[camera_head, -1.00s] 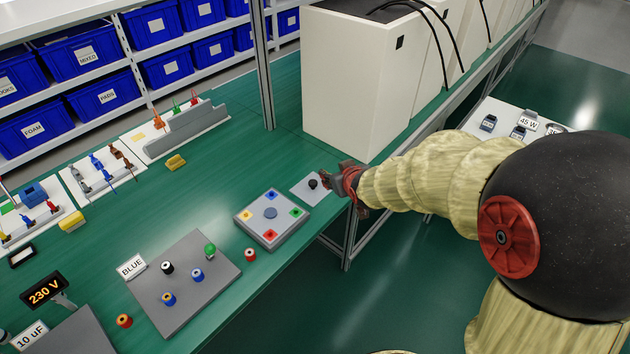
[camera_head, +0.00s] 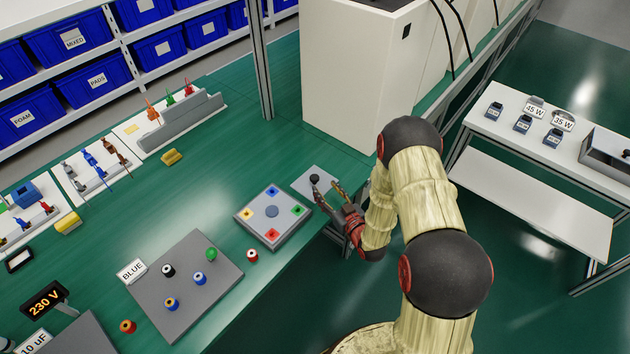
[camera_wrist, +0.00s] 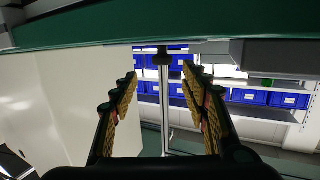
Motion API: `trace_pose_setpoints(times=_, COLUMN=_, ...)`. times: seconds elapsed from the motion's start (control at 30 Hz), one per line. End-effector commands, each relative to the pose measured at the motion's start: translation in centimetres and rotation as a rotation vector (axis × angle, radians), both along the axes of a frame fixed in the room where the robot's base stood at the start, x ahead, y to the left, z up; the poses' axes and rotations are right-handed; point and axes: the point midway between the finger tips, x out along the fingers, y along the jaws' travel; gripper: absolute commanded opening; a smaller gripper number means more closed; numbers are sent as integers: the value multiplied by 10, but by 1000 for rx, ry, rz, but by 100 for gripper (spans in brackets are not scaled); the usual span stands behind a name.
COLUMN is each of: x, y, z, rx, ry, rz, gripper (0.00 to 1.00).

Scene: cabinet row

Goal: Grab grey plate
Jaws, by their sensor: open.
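A small light-grey plate with a black knob (camera_head: 302,186) lies flat near the right edge of the green bench. My gripper (camera_head: 326,188) is open and empty at the bench edge, its fingertips over or beside this plate's near side; contact cannot be told. In the wrist view my gripper (camera_wrist: 160,82) has its two yellow-padded fingers spread, with a dark knob (camera_wrist: 162,56) between and beyond them. The plate itself is hard to make out there. Another grey plate (camera_head: 253,226) with coloured squares lies to the left, and a larger grey plate (camera_head: 187,277) with coloured posts lies farther left.
A tall white cabinet (camera_head: 345,90) stands on the bench just behind my gripper. A metal post (camera_head: 262,65) rises from the bench's far side. A white side table (camera_head: 500,125) stands at the right. Loose round posts (camera_head: 252,256) lie near the front edge.

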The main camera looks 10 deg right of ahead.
Motion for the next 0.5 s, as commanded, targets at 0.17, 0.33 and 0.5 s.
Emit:
trace_pose_setpoints(times=0.17, x=19, y=6, z=-3, rx=-1, ry=-2, rz=2, gripper=46)
trace_pose_setpoints(times=0.33, x=38, y=13, z=-8, rx=-1, ry=-1, rz=2, gripper=46)
trace_pose_setpoints(times=0.5, x=59, y=19, z=-12, rx=-3, ry=-1, rz=-1, gripper=46)
